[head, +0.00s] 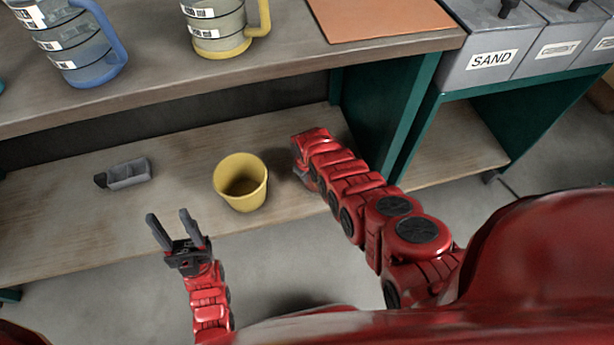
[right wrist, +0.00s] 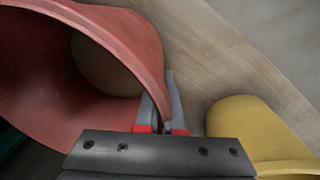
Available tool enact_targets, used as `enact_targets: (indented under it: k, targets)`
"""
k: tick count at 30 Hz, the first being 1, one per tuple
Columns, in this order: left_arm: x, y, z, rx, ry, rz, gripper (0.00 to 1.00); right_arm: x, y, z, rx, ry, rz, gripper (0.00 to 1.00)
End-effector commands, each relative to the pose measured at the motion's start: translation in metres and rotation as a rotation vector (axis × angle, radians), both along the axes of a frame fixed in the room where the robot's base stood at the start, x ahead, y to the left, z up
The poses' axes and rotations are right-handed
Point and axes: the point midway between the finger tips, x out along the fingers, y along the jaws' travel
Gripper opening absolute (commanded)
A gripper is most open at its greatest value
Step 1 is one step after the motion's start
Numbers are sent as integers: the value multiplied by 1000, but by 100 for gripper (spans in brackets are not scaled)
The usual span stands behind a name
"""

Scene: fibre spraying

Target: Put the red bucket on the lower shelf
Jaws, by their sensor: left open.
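The red bucket (right wrist: 40,95) fills the left of the right wrist view, its open mouth facing the camera. Its wall passes between the fingers of my right gripper (right wrist: 160,108), which is shut on the rim. In the head view my right arm reaches over the right part of the lower shelf (head: 75,225) and hides most or all of the bucket. I cannot tell whether the bucket touches the shelf. My left gripper (head: 168,214) is open and empty, in front of the lower shelf's edge.
A yellow bucket (head: 241,197) stands on the lower shelf, left of my right arm; it also shows in the right wrist view (right wrist: 235,118). A small grey object (head: 128,174) lies farther left. A teal side panel (head: 385,110) bounds the shelf at right. The upper board overhangs behind.

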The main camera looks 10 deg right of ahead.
Motion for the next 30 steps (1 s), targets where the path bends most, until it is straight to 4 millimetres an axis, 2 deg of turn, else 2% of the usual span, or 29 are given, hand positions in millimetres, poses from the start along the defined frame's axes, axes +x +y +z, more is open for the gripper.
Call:
enact_targets:
  k: [2,8,19,23,26,30]
  targets:
    - [0,0,-3,0,0,0,50,2,0,-2,0,-4,1,0]
    - [0,0,-2,0,0,0,50,1,0,-2,0,-2,0,35]
    - [0,0,4,0,0,0,50,0,0,4,0,-1,0,35]
    - [0,0,22,0,0,0,50,-2,1,21,1,0,2,35]
    - [0,0,43,0,0,0,50,-4,1,42,0,-2,0,35]
    - [0,0,53,0,0,0,50,-7,2,56,1,-2,0,35]
